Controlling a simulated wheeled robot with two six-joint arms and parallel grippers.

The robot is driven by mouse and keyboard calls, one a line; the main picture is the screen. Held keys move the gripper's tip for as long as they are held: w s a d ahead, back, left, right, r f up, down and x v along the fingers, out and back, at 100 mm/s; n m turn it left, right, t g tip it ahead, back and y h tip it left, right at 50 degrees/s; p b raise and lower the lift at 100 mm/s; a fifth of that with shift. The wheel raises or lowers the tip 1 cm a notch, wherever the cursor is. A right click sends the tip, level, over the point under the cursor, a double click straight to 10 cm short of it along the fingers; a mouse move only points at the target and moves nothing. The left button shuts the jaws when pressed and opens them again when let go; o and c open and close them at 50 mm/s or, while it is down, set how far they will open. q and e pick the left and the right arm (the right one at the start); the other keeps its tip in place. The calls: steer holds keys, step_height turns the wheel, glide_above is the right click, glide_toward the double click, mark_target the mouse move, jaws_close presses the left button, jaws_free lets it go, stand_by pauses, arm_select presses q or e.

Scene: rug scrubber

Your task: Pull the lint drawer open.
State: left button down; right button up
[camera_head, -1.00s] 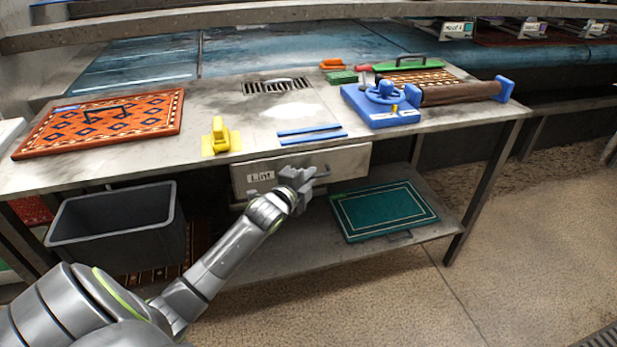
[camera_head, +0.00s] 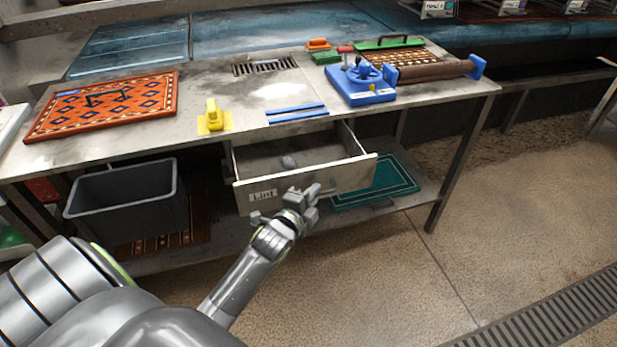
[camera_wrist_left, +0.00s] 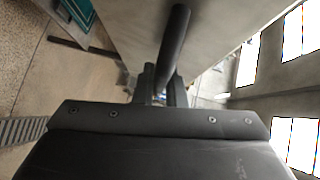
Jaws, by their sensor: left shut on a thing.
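The lint drawer (camera_head: 345,178) stands pulled out from under the worktable, its front labelled "Lint". Its inside shows, with a small grey lump (camera_head: 288,162) near the back. My left gripper (camera_head: 306,192) is at the drawer front, shut on the drawer handle. In the left wrist view the handle is a dark bar (camera_wrist_left: 174,40) running between the fingers (camera_wrist_left: 160,85). In the head view the gripper hides most of the handle. My right gripper is in neither view.
The worktable (camera_head: 190,90) carries an orange patterned rug (camera_head: 105,105), a yellow tool (camera_head: 213,117), blue strips (camera_head: 297,113) and a blue clamp device (camera_head: 362,85). A grey bin (camera_head: 125,195) and a green mat (camera_head: 385,185) sit on the lower shelf. Floor in front is clear.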

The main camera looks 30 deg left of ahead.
arm_select(q)
steer(key=shift+s+d, duration=0.55)
steer(key=shift+d, duration=0.05)
steer(key=c, duration=1.5)
jaws_free()
steer(key=s+d+r+b, duration=0.1)
steer(key=s+r, duration=0.1)
steer(key=s, duration=1.5)
steer(key=shift+r, duration=0.25)
steer(key=shift+d, duration=0.1)
